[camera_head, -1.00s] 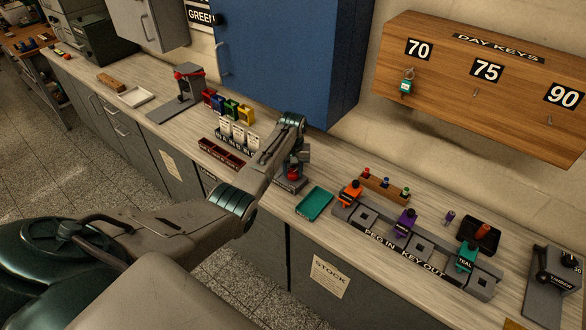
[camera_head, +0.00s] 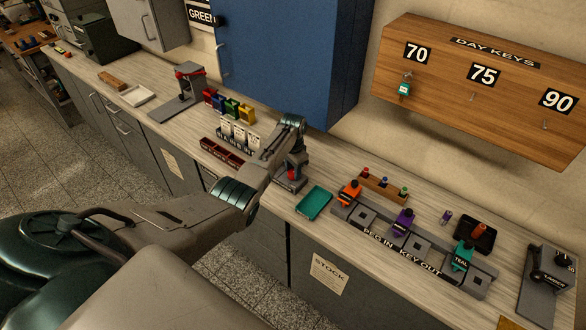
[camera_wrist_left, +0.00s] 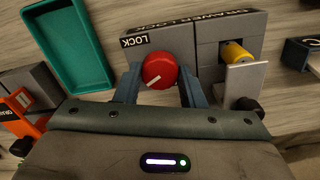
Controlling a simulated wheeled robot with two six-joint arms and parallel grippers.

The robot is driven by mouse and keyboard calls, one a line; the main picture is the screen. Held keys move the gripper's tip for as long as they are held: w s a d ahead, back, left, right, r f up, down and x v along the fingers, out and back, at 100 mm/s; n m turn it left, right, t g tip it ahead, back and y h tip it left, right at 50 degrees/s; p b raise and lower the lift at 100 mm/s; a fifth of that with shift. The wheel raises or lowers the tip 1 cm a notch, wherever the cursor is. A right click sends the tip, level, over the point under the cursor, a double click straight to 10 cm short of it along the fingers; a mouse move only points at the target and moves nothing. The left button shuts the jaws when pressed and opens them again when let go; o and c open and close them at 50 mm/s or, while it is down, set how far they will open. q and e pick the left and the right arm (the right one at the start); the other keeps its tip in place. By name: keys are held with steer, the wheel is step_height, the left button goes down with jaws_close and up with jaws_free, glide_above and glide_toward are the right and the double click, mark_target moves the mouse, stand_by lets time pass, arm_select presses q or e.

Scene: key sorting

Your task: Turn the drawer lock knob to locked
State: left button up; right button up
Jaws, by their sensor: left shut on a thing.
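The drawer lock is a grey block on the counter with a round red knob (camera_head: 291,174). In the left wrist view, the red knob (camera_wrist_left: 158,68) has a white pointer mark toward its lower-left rim. A LOCK label (camera_wrist_left: 147,40) sits above and left of the knob, and a DRAWER LOCK strip (camera_wrist_left: 215,22) runs along the block's edge. A yellow cylinder (camera_wrist_left: 236,53) is beside the knob on the right. My left gripper (camera_wrist_left: 159,82) has one blue-grey finger on each side of the knob and is shut on it. It also shows in the head view (camera_head: 294,167). My right gripper is out of view.
A teal tray (camera_head: 314,204) lies just right of the lock; it shows in the wrist view (camera_wrist_left: 68,45). A peg rack (camera_head: 420,248) with orange, purple and teal tags is farther right. A brown divided tray (camera_head: 222,152) and card holders stand left. A blue cabinet (camera_head: 290,55) hangs behind.

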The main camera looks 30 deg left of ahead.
mark_target(293, 171)
arm_select(q)
steer(key=shift+m, duration=0.9)
steer(key=o, duration=1)
step_height(293, 171, up, 11)
steer(key=b, duration=0.2)
steer(key=shift+f, duration=0.1)
